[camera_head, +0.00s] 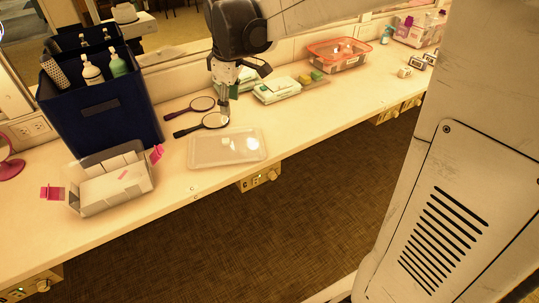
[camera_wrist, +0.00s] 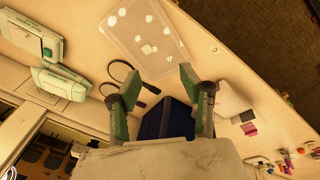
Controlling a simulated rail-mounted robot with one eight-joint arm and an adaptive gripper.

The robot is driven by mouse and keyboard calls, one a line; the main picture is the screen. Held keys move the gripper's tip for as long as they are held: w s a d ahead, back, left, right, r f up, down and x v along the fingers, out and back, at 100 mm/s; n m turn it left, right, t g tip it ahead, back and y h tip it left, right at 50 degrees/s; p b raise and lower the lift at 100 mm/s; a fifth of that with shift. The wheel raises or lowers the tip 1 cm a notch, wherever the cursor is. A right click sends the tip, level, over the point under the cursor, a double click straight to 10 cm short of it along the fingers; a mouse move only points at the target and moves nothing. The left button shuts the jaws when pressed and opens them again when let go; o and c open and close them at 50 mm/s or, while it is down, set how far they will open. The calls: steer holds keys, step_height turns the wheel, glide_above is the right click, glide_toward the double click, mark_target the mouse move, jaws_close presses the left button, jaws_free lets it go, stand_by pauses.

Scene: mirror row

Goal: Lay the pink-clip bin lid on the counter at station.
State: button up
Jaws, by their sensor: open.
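A clear, flat plastic lid (camera_head: 228,150) lies on the counter (camera_head: 300,118) near its front edge, and it also shows at the top of the wrist view (camera_wrist: 142,38). The clear bin with pink clips (camera_head: 88,208) stands to its left, uncovered, with pale contents and its clips splayed outward. My gripper (camera_head: 224,117) is above the counter behind the lid, near two dark hand mirrors (camera_head: 201,104). In the wrist view my gripper's green-padded fingers (camera_wrist: 157,82) are spread apart with nothing between them. The lid is apart from the fingers.
A navy bin (camera_head: 105,118) with bottles stands behind the pink-clip bin. Pale green-and-white packs (camera_head: 277,90) lie right of my gripper. An orange-rimmed clear container (camera_head: 338,57) stands further right. Bare counter lies in front of the packs.

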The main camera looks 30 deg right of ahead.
steer(key=s+m+t, duration=0.4)
steer(key=s+m, duration=0.5)
steer(key=s, duration=1.5)
steer(key=shift+m+t, duration=0.4)
steer(key=shift+r, duration=0.1)
